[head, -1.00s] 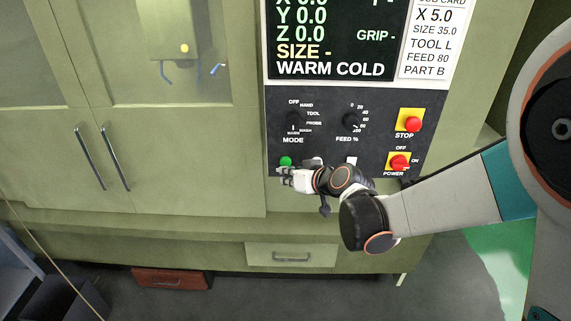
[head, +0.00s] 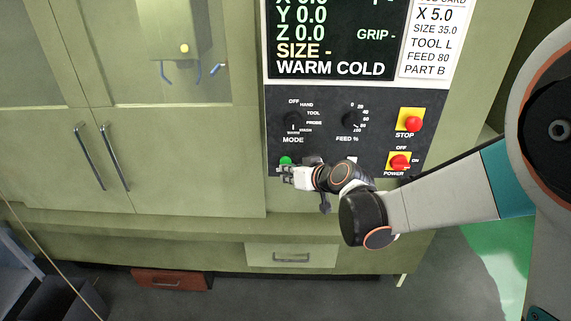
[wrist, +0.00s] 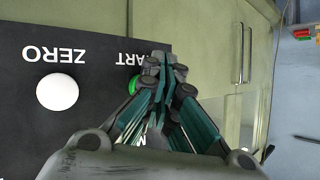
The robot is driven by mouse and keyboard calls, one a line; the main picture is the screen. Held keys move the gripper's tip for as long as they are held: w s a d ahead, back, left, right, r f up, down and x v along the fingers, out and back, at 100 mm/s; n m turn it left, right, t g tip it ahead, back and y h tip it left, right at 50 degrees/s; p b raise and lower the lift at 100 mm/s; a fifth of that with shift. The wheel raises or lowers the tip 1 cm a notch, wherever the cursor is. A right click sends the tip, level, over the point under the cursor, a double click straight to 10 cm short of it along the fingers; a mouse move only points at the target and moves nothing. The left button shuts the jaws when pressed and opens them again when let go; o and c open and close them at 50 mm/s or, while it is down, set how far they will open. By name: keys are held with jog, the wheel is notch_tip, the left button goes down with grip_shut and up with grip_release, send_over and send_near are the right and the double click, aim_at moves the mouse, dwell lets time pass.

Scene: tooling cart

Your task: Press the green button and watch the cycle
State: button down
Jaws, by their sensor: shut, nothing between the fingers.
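The green button (head: 286,160) is at the lower left of the dark control panel (head: 330,105). In the wrist view a sliver of the green button (wrist: 133,85) shows at the left edge of my gripper (wrist: 163,58), beside lettering that ends in "ART". My gripper (head: 284,173) is shut and empty, in front of the panel at the button. The fingers hide most of the button, and I cannot tell whether they touch it. The screen (head: 330,40) reads Y 0.0, Z 0.0, SIZE - and WARM COLD.
A white ZERO button (wrist: 57,92) is beside the green one. The red STOP button (head: 414,124) and red POWER switch (head: 399,162) are at the panel's right. The MODE knob (head: 293,119) and FEED knob (head: 351,119) are above. Cabinet doors with handles (head: 117,160) are at left.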

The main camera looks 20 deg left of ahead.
jog(key=shift+w+a+r, duration=0.1)
jog(key=shift+w+r, duration=0.05)
jog(key=shift+w, duration=0.45)
dwell(1.1)
jog(key=shift+s, duration=0.15)
jog(key=shift+s+f+b, duration=0.2)
jog(key=shift+s+b, duration=0.25)
jog(key=shift+s, duration=0.25)
jog(key=shift+s+d, duration=0.1)
jog(key=shift+d, duration=0.1)
jog(key=shift+s+d+b, duration=0.1)
jog(key=shift+s+d, duration=0.1)
jog(key=shift+s, duration=0.6)
jog(key=shift+s+d+b, duration=0.1)
jog(key=shift+s+d, duration=0.05)
jog(key=shift+s, duration=0.65)
jog(key=shift+s+d+b, duration=0.1)
jog(key=shift+s+d, duration=0.1)
jog(key=shift+s, duration=0.6)
dwell(2.9)
